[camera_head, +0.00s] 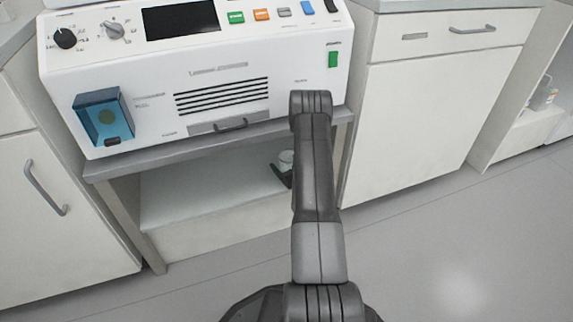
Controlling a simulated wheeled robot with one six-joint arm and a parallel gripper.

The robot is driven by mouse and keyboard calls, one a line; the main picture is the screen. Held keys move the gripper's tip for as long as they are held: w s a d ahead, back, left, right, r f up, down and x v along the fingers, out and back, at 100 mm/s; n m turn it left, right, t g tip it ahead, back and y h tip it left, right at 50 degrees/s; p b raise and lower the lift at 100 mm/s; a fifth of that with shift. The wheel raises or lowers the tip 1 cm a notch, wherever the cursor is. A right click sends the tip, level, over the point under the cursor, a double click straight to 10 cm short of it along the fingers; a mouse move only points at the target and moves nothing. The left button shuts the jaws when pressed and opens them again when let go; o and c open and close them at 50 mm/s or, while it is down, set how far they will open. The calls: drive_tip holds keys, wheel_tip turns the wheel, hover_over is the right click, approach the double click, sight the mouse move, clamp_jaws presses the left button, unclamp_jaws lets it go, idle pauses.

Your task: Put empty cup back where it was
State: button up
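A small white, rounded object (286,157), probably the cup, shows just left of my arm, over the lower shelf under the machine. Part of it is hidden behind the arm, and its inside cannot be made out. A dark part of my gripper (281,175) shows just below it, close to or touching it. The rest of the gripper is hidden behind the arm, so whether its fingers are open or shut on the cup is unclear.
A white machine (215,70) with knobs, a screen and a blue compartment (104,117) stands on a metal stand. Its lower shelf (205,190) looks mostly bare. Closed cabinets (430,115) flank it. The floor (450,245) in front is clear.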

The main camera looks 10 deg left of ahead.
sight(284, 154)
drive_tip(key=shift+r, duration=0.1)
drive_tip(key=shift+s+d+r, duration=0.15)
drive_tip(key=shift+s+d, duration=0.05)
drive_tip(key=p+v, duration=0.4)
drive_tip(key=v, duration=0.7)
drive_tip(key=shift+s, duration=0.25)
drive_tip(key=b+x, duration=0.1)
drive_tip(key=x, duration=0.3)
drive_tip(key=b+x, duration=0.2)
drive_tip(key=x, duration=0.2)
drive_tip(key=b+x, duration=0.1)
drive_tip(key=x, duration=0.3)
drive_tip(key=shift+w+f, duration=0.2)
drive_tip(key=shift+f, duration=0.05)
wheel_tip(284, 154, up, 3)
drive_tip(key=shift+s+d+r+p, duration=0.1)
drive_tip(key=shift+d+p, duration=0.05)
drive_tip(key=shift+p, duration=0.45)
drive_tip(key=shift+r, duration=0.4)
